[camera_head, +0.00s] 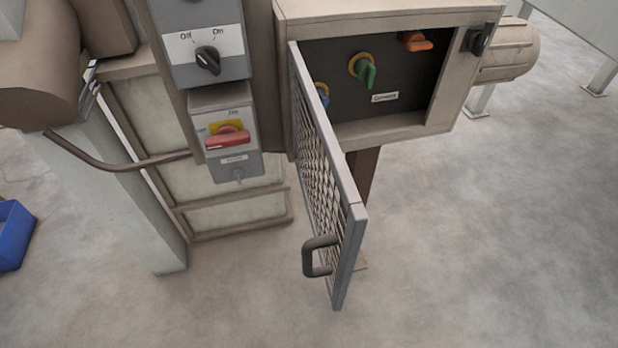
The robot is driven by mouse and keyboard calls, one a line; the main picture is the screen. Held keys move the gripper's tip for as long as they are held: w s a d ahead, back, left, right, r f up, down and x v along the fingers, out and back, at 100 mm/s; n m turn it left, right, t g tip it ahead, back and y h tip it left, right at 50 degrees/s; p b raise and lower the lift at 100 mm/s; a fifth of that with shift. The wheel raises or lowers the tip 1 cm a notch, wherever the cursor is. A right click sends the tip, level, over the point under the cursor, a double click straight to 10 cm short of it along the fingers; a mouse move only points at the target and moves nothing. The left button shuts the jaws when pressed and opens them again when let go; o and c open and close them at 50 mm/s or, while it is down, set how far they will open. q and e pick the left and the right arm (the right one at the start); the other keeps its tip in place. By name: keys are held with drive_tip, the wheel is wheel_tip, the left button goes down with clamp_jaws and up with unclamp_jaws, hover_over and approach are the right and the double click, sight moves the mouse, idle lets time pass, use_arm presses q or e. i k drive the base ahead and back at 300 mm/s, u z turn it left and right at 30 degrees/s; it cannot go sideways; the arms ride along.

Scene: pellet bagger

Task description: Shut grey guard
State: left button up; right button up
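The grey guard (348,192) is a mesh door in a grey metal frame. It is hinged at the left side of a beige box (390,18) and stands wide open, swung out toward me. A dark handle (309,257) sits on its outer face near the free edge. A black latch (480,38) is on the box's right side. Neither gripper is in view.
Left of the guard is a grey switch box with a black Off/On knob (208,60), above a red handle (228,139) on a yellow plate. A blue bin (12,236) stands at far left. The floor in front and right is clear.

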sight(357, 218)
drive_tip(key=u, duration=0.85)
drive_tip(key=k, duration=0.6)
drive_tip(key=z, duration=0.9)
